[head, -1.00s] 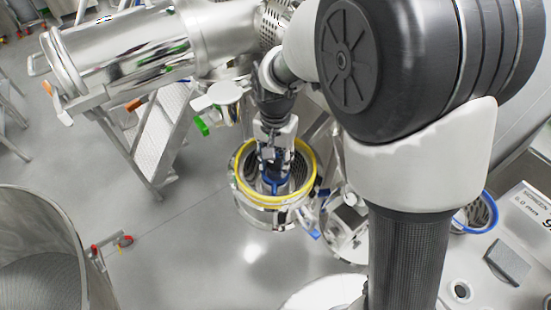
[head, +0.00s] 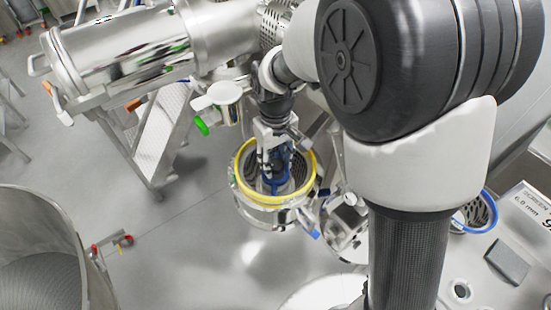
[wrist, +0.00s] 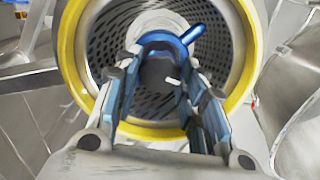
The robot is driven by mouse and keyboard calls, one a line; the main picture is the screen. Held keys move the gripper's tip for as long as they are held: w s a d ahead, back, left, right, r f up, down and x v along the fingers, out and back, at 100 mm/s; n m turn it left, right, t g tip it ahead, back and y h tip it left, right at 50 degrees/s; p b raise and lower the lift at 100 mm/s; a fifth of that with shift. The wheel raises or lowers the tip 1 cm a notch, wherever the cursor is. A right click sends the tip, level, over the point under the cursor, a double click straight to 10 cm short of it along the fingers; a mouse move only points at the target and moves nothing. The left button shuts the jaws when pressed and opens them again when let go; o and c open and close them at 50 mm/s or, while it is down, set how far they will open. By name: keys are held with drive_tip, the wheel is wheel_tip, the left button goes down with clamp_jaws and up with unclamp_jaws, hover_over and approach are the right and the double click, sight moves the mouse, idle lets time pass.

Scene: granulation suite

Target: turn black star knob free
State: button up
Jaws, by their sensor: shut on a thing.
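The black star knob (wrist: 155,72) is a dark shape between my fingers in the wrist view, in the middle of a yellow-rimmed round housing (wrist: 68,45). Its lobes are mostly hidden by the fingers. My gripper (wrist: 158,84) reaches into the housing and is shut on the knob. A blue curved part with an arm (wrist: 193,35) shows just behind the knob. In the head view my gripper (head: 273,180) points down into the yellow-rimmed housing (head: 240,192), where the knob cannot be made out.
A perforated screen (wrist: 103,45) lines the housing around my fingers. A white cover with a green handle (head: 217,97) is close on the left. Steps (head: 160,140) stand behind it. A large steel drum (head: 75,215) stands at lower left, with open floor between.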

sight(276, 164)
drive_tip(key=n, duration=1.1)
drive_tip(key=shift+n, duration=1.9)
drive_tip(key=o, duration=1.1)
drive_tip(key=shift+c, duration=0.2)
wheel_tip(276, 164, up, 12)
